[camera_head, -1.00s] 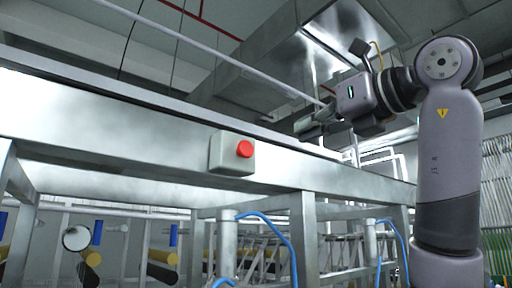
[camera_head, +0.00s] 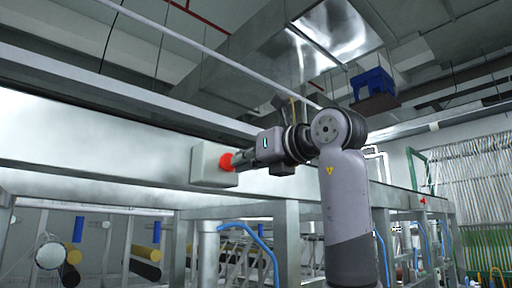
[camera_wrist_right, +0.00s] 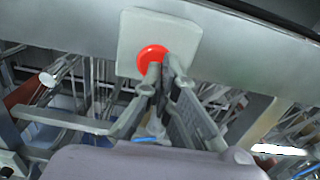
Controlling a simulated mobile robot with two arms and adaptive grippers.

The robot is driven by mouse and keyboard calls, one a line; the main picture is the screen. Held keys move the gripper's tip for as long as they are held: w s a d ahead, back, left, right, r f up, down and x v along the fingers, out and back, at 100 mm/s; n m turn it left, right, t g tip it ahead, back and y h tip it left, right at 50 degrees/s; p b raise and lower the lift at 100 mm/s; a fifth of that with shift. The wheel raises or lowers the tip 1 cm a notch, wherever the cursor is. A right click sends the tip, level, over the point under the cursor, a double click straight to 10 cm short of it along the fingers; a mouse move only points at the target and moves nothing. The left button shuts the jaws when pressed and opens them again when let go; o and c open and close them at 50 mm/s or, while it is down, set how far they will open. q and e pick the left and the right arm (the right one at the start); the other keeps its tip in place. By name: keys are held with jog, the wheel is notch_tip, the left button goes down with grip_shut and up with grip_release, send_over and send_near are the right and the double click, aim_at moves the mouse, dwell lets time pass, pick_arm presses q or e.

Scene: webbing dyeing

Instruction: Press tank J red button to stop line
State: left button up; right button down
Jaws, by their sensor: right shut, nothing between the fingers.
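The red button (camera_head: 227,162) sits on a pale square box (camera_head: 205,165) fixed to the front of the long metal tank beam. My right gripper (camera_head: 238,160) is shut and empty, its fingertips pointing left at the button. In the right wrist view the red button (camera_wrist_right: 151,58) shows on the pale box (camera_wrist_right: 157,32), and the shut fingertips (camera_wrist_right: 164,66) overlap the button's lower right part. They are at or very close to its face; contact cannot be told for certain. My left gripper is not in view.
The metal beam (camera_head: 100,135) runs across the view, with legs and blue hoses (camera_head: 262,245) below. Another red button (camera_head: 423,201) shows on the beam farther right. Rollers (camera_head: 145,270) lie under the beam at left. A ceiling duct hangs above.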

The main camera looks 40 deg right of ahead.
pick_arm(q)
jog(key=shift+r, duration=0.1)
pick_arm(e)
jog(key=shift+w, duration=0.3)
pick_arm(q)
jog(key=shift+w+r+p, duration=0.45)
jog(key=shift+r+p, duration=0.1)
pick_arm(e)
jog(key=shift+w+a, duration=0.1)
jog(key=shift+w, duration=0.6)
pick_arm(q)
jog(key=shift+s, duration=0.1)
